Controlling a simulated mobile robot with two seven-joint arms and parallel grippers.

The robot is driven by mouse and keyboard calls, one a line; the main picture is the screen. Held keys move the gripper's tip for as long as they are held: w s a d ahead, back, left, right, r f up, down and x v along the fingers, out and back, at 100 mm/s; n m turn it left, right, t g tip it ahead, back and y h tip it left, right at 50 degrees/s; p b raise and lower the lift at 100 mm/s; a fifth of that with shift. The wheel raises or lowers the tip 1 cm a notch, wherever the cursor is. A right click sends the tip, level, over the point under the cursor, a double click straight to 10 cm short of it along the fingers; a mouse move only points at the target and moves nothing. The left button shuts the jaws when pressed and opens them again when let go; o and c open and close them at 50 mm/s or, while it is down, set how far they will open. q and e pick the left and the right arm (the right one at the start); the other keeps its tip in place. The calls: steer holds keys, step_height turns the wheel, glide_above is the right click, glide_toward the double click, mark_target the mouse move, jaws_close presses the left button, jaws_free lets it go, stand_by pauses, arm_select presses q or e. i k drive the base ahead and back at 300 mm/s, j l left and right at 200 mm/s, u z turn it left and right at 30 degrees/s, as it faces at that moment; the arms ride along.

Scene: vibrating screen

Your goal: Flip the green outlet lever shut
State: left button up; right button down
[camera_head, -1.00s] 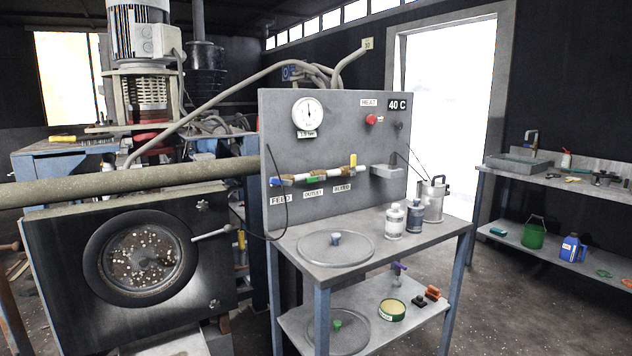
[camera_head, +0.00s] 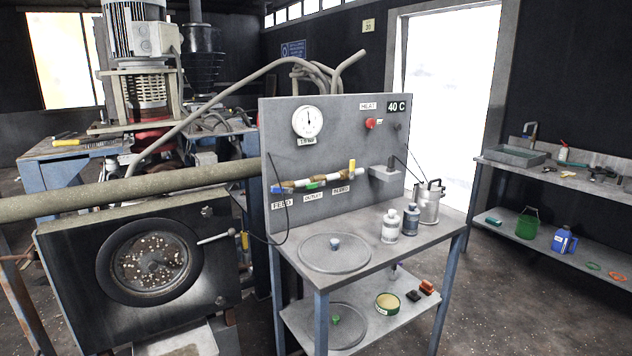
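The green outlet lever (camera_head: 312,185) sits on the horizontal valve pipe on the front of the grey panel (camera_head: 340,120), above a label that appears to read OUTLET (camera_head: 313,196). It looks small and lies about along the pipe. To its left is the blue feed lever (camera_head: 277,189) above the FEED label. To its right a yellow lever (camera_head: 352,165) stands upright above another label. Neither of my grippers is in view.
A grey bench under the panel bears a round lid (camera_head: 335,253), two bottles (camera_head: 390,226) and a metal can (camera_head: 429,203). A thick pipe (camera_head: 150,188) crosses on the left, above a machine with a round window (camera_head: 150,258). Open floor lies at the right.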

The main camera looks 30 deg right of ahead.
mark_target(312, 184)
steer(key=i+l+u, duration=0.1)
steer(key=l, duration=0.3)
steer(key=i+l+u, duration=0.1)
steer(key=l, duration=0.3)
steer(key=i+l, duration=0.2)
steer(key=l, duration=0.25)
steer(key=i+l+u, duration=0.15)
steer(key=l, duration=0.25)
steer(key=l+u, duration=0.1)
steer(key=l, duration=0.35)
